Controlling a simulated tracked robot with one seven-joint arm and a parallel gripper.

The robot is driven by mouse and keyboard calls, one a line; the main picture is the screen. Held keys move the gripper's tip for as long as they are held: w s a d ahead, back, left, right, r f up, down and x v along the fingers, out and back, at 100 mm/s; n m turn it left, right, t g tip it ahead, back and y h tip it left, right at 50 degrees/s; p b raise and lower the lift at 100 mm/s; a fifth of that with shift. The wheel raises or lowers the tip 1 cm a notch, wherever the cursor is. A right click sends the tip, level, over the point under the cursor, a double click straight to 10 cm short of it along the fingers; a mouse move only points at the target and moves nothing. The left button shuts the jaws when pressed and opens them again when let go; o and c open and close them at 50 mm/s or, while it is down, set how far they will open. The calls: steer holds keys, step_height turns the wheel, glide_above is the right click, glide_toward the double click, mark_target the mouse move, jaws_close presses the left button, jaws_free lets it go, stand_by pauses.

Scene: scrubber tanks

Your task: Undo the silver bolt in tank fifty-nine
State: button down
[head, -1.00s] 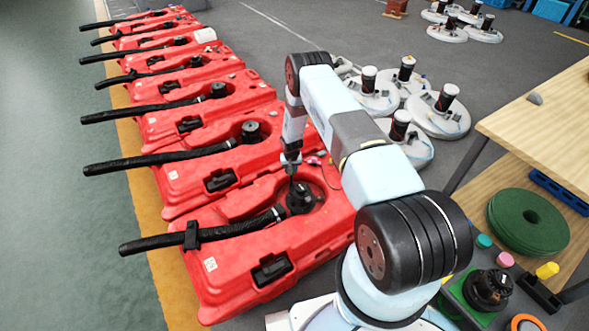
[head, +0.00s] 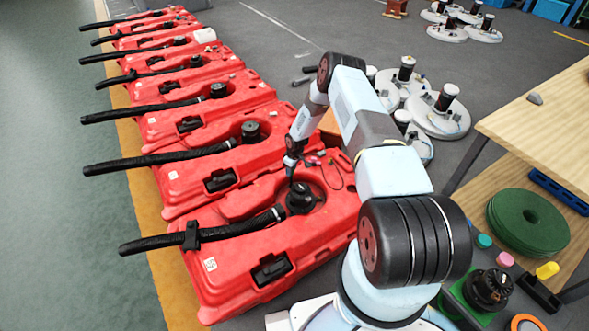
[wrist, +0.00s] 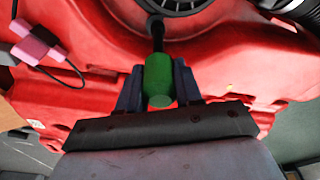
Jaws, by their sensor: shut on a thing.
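My gripper (wrist: 158,66) is shut on a green-handled tool (wrist: 159,82) with a thin black shaft. In the wrist view the shaft points up to the edge of a dark round fitting on a red tank. In the head view my gripper (head: 291,164) is over the nearest red tank (head: 235,271), just behind its black cap (head: 301,199). The white label (head: 209,264) on this tank is too small to read surely. I cannot make out the silver bolt; the tool's tip and what it touches are not clear.
A row of similar red tanks (head: 185,179) with black hoses runs back to the left. A pink and black connector (wrist: 38,42) on a wire lies on the tank. A wooden shelf (head: 540,125) stands right. White round units (head: 440,118) are behind my arm.

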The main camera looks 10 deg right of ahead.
stand_by(0.4)
steer(key=shift+r, duration=0.95)
